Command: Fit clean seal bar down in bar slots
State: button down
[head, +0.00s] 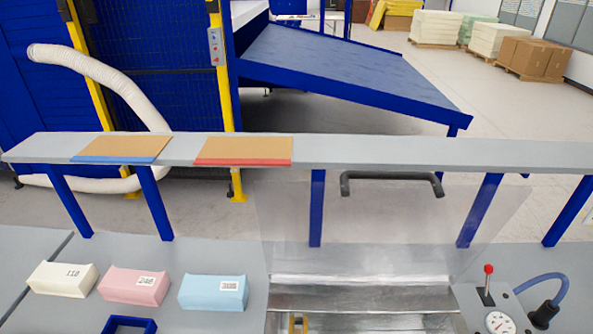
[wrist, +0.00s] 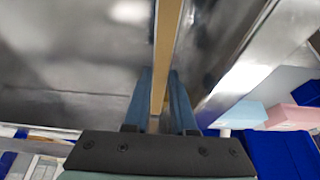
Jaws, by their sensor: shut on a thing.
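My gripper (wrist: 161,88) shows in the wrist view, its two blue fingers shut on a long, narrow tan bar, the seal bar (wrist: 168,45). The bar runs from between the fingers to the top edge, over shiny bare metal (wrist: 75,45). In the head view a small tan-yellow piece (head: 298,325) shows at the bottom edge, in front of the steel of the machine (head: 360,298); I cannot tell if it is the bar. The bar slots cannot be made out in either view, and I cannot tell whether the bar touches the metal.
A clear guard (head: 380,225) with a black handle (head: 392,178) stands upright behind the steel bed. White (head: 62,278), pink (head: 134,285) and blue (head: 213,292) foam blocks lie on the left. A gauge (head: 499,322) and red-knobbed lever (head: 488,280) stand on the right.

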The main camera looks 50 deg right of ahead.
jog(key=shift+f+b, duration=0.55)
jog(key=shift+f, duration=0.5)
jog(key=shift+f, duration=0.1)
jog(key=c, duration=0.7)
grip_release()
jog(key=shift+o, duration=0.2)
jog(key=shift+w+d+p+v, duration=0.1)
jog(key=shift+d+p+v, duration=0.05)
jog(key=shift+p+v, duration=1.55)
jog(key=shift+w+d+p+v, duration=0.1)
jog(key=shift+p+v, duration=1.5)
jog(key=shift+p, duration=0.25)
jog(key=shift+w+d+p+v, duration=0.1)
jog(key=shift+d+p+v, duration=0.05)
jog(key=shift+p+v, duration=1.55)
jog(key=shift+w, duration=0.1)
